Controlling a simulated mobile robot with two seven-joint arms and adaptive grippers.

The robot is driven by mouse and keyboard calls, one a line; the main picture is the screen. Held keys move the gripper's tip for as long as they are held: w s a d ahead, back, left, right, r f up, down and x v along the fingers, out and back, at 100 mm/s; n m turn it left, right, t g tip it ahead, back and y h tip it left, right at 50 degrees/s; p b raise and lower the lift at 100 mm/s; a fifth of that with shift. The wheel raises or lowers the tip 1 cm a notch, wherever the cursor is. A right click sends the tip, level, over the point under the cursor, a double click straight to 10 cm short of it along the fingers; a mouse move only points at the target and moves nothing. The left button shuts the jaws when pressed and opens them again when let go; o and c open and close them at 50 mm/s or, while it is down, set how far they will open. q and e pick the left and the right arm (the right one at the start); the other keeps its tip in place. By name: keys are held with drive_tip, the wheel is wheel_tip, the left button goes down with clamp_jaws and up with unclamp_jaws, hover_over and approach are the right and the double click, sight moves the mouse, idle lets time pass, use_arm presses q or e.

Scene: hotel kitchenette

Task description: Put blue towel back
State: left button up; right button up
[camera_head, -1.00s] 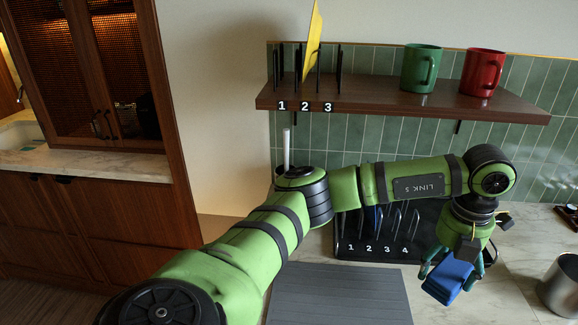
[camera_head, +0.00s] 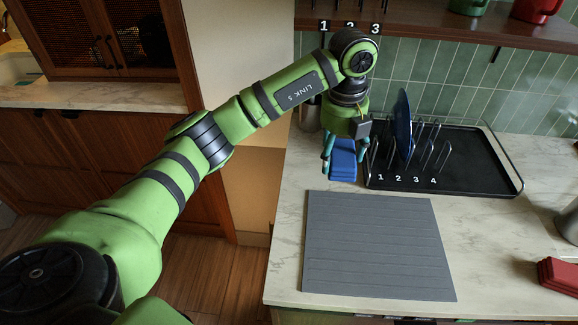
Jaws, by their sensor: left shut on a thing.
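The blue towel (camera_head: 342,163) is a folded blue block. My left gripper (camera_head: 342,152) is shut on it from above, at the back left of the counter, just left of the dish rack. I cannot tell whether the towel touches the counter. My right gripper is not in view.
A black dish rack (camera_head: 470,165) with slots numbered 1 to 4 holds a blue plate (camera_head: 403,125). A grey mat (camera_head: 375,250) lies in front. A red folded cloth (camera_head: 560,275) lies at the right edge. A metal container (camera_head: 309,116) stands behind the gripper. A shelf (camera_head: 440,28) runs above.

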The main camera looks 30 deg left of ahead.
use_arm(q)
drive_tip(key=a+f, duration=0.1)
drive_tip(key=a, duration=0.2)
drive_tip(key=a+f+p, duration=0.1)
drive_tip(key=a+f, duration=0.1)
drive_tip(key=a, duration=0.1)
drive_tip(key=a+f+p, duration=0.1)
drive_tip(key=a+f, duration=0.1)
drive_tip(key=a, duration=0.1)
drive_tip(key=shift+s+f, duration=0.1)
drive_tip(key=shift+s, duration=0.1)
wheel_tip(320, 180, down, 3)
drive_tip(key=shift+f+p, duration=0.1)
drive_tip(key=shift+p, duration=0.85)
drive_tip(key=shift+f, duration=0.5)
drive_tip(key=shift+f, duration=0.1)
drive_tip(key=shift+f+b, duration=0.25)
drive_tip(key=shift+b, duration=0.05)
drive_tip(key=o, duration=1)
